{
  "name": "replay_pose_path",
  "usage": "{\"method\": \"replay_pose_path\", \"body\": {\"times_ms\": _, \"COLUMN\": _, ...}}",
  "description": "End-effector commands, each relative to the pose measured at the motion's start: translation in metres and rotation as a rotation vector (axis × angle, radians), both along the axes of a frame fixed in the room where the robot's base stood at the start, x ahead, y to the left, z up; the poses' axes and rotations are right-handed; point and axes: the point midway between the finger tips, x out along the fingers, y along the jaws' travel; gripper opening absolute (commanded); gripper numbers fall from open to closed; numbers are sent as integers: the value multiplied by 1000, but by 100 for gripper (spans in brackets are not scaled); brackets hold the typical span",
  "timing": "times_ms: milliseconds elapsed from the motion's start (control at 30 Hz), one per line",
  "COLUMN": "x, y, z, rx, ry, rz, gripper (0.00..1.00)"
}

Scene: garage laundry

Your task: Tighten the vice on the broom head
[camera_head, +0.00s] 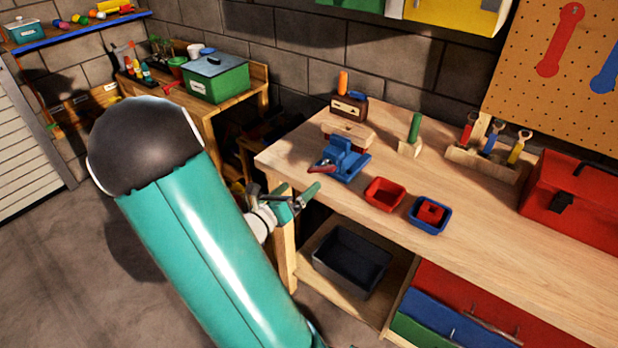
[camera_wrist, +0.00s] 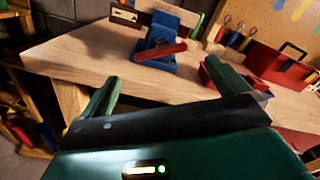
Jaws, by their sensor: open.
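The blue vice (camera_head: 345,160) stands on the workbench near its front left edge. Its red handle (camera_head: 321,168) sticks out toward the front. A pale wooden block with red beneath, which looks like the broom head (camera_head: 350,133), is at the back of the vice; I cannot tell how tightly the jaws hold it. My gripper (camera_head: 297,193) is open and empty just off the bench's front left corner, apart from the vice. In the wrist view, the vice (camera_wrist: 163,32) and its red handle (camera_wrist: 161,52) lie ahead, beyond my open green fingers (camera_wrist: 172,90).
The workbench (camera_head: 480,215) carries a red bin (camera_head: 384,193), a blue bin (camera_head: 430,215), a green-handled block (camera_head: 411,138), a tool rack (camera_head: 484,163) and a red toolbox (camera_head: 575,205). A dark crate (camera_head: 350,262) sits on the lower shelf. Bench top before the vice is bare.

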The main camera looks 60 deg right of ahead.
Motion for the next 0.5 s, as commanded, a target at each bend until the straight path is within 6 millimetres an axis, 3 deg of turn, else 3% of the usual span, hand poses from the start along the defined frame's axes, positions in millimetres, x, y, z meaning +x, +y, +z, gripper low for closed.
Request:
{"method": "replay_pose_path", "body": {"times_ms": 200, "x": 5, "y": 28, "z": 0, "rx": 0, "ry": 1, "rz": 2, "gripper": 100}}
{"method": "replay_pose_path", "body": {"times_ms": 500, "x": 5, "y": 32, "z": 0, "rx": 0, "ry": 1, "rz": -1, "gripper": 100}}
